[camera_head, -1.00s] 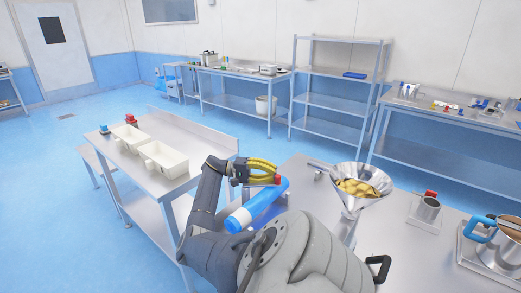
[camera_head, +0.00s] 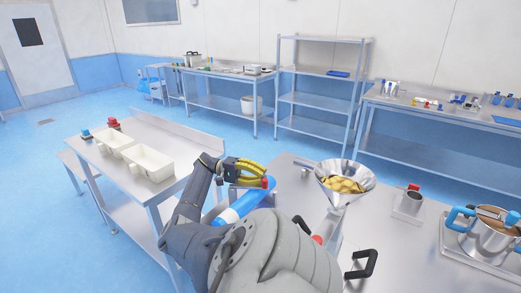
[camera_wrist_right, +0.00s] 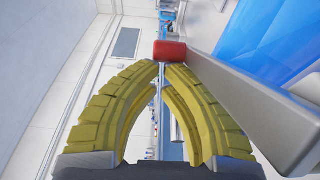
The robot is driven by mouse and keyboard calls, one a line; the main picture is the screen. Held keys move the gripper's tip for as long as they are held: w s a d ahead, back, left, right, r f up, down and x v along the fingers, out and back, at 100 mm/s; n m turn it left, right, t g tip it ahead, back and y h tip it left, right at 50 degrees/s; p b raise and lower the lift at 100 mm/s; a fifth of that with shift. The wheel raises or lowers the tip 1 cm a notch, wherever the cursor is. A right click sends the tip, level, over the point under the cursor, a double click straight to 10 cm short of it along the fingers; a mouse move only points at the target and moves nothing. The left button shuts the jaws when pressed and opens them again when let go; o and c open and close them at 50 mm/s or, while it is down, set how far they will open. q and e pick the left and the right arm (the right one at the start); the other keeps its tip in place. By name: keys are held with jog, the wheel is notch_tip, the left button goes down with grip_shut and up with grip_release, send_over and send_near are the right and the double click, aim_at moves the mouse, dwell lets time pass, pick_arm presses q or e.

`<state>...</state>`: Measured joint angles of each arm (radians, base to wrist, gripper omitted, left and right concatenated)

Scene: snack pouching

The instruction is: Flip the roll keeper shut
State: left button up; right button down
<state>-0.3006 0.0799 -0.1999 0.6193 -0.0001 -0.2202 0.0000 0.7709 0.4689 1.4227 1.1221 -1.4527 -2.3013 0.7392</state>
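My right gripper (camera_head: 265,180), with yellow ribbed fingers, is over the blue roll (camera_head: 238,206) on the steel table. In the right wrist view its fingertips (camera_wrist_right: 161,64) are closed together, with only a thin gap between them. A red-tipped end of the keeper (camera_wrist_right: 170,50) sits right at the fingertips; it seems to touch them rather than sit between them. Its grey bar (camera_wrist_right: 255,105) runs to the lower right beside the blue roll (camera_wrist_right: 270,40). My right arm hides part of the roll in the head view. My left gripper is not in view.
A steel funnel (camera_head: 345,170) with yellow snacks stands right of the roll. Two cream bins (camera_head: 148,162) stand on the left table. A black handle (camera_head: 362,265) rises near the front.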

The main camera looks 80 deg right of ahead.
jog(key=w+d, duration=0.2)
jog(key=w, duration=0.9)
jog(key=shift+w, duration=0.4)
dwell(0.7)
